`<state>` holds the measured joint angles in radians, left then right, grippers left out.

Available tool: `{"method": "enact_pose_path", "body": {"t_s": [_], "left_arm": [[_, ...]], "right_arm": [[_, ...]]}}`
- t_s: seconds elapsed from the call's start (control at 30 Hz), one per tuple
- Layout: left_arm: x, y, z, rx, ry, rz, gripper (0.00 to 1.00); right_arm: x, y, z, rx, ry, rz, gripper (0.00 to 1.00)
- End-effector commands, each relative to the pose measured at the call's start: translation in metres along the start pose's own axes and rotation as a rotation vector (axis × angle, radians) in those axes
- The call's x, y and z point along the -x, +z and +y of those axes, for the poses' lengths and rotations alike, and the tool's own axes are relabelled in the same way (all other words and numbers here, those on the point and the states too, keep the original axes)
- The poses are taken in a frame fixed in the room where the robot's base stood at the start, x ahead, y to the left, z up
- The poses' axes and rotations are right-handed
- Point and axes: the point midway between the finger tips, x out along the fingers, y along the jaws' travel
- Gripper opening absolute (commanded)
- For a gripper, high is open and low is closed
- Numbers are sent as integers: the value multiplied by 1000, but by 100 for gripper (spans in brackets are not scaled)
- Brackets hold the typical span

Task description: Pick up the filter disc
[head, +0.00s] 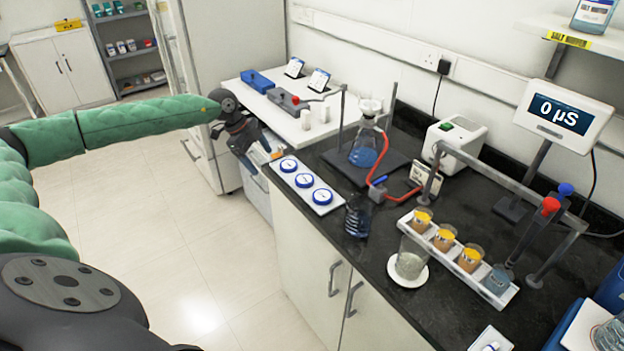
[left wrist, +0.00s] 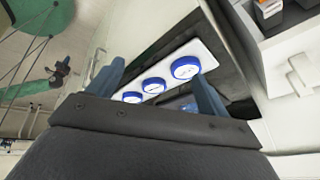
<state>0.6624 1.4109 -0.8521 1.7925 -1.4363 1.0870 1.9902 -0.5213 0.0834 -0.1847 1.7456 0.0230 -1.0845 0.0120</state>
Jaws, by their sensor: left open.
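Three round white discs with blue rims lie in a row on a white tray; I take these as the filter discs. In the head view they are the far disc (head: 288,165), the middle disc (head: 304,180) and the near disc (head: 322,196). The left wrist view shows them too, at the right (left wrist: 185,67), middle (left wrist: 154,85) and left (left wrist: 132,97), beyond and between my fingers. My left gripper (head: 258,156) is open and empty, left of the tray and apart from the discs. My right gripper is not in view.
The white tray (head: 323,208) sits at the black counter's left edge. A dark glass beaker (head: 358,216) stands right of it. Behind are a flask (head: 364,150) and red tubing. A rack of orange-filled cups (head: 445,237) is further right. Open floor lies left of the counter.

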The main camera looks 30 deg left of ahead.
Motion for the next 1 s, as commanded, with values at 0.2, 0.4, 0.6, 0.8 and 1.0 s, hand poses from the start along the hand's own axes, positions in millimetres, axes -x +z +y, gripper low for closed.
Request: {"method": "enact_pose_path", "body": {"t_s": [0.2, 0.4, 0.6, 0.8, 1.0], "left_arm": [[1, 5, 13, 228, 64, -36, 79], [-1, -2, 10, 275, 62, -34, 79], [-10, -24, 5, 272, 62, -33, 79], [-20, -46, -1, 272, 62, -33, 79], [-30, -68, -6, 271, 62, -32, 79]], "right_arm": [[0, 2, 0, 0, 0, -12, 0], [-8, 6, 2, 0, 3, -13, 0], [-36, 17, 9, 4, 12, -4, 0], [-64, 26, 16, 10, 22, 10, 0], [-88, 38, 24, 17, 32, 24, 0]]}}
